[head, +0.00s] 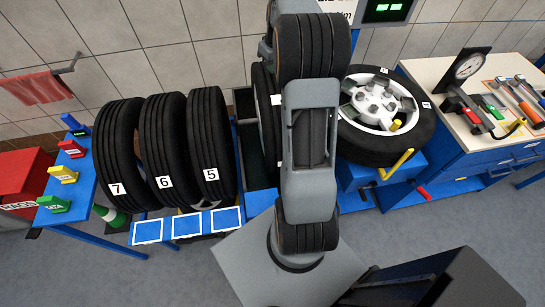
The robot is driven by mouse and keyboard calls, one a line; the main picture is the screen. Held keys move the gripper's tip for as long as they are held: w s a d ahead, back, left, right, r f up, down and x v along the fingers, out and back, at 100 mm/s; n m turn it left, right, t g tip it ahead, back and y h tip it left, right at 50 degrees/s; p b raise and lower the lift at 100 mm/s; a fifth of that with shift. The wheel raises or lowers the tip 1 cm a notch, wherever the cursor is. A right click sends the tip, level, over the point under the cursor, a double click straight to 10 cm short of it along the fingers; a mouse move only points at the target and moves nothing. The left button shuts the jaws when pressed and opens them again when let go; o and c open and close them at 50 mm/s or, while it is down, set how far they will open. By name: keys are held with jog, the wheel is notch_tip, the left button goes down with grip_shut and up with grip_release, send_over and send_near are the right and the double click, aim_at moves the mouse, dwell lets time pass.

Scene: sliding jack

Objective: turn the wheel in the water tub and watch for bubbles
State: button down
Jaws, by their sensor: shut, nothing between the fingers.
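A dark tire (262,120) with a white label stands upright behind my arm, in the middle of the head view. It seems to stand in a narrow dark tub (243,104), of which only a strip at the left shows. My arm covers most of the wheel and tub, so the water surface and any bubbles cannot be made out. My gripper is not visible; my arm's upper links rise to the top edge of the picture and hide what lies behind them.
Tires 7 (118,150), 6 (164,140) and 5 (208,135) stand at left behind blue-white panels (187,226). A rimmed wheel (385,115) lies on a blue stand at right. A tool bench (440,75) and colored blocks on a blue shelf (85,195) flank them.

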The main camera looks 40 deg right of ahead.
aim_at(276, 101)
jog(key=shift+w+d, duration=0.25)
jog(key=shift+w, duration=0.25)
jog(key=shift+f, duration=0.15)
jog(key=shift+f+b, duration=1.25)
jog(key=shift+f, duration=0.35)
jog(key=shift+r, duration=0.15)
jog(key=shift+s+a+f+b, duration=0.2)
jog(key=shift+s+f+b, duration=0.05)
jog(key=shift+s+b, duration=0.15)
jog(key=s+a+f+b, duration=0.1)
jog(key=s+b, duration=0.1)
jog(key=s+a+f+b, duration=0.1)
jog(key=s+b, duration=0.1)
jog(key=s, duration=0.1)
jog(key=s+a+f+b, duration=0.1)
jog(key=s+b, duration=0.1)
jog(key=shift+s+a, duration=0.4)
jog(key=s+a+f+b, duration=0.1)
jog(key=s+f+b, duration=0.1)
jog(key=s+a+f+b, duration=0.1)
jog(key=s+b, duration=0.2)
jog(key=s+a+f+b, duration=0.1)
jog(key=s+f+b, duration=0.1)
jog(key=shift+s+a+f, duration=0.2)
jog(key=shift+a+f, duration=0.05)
jog(key=shift+f, duration=0.1)
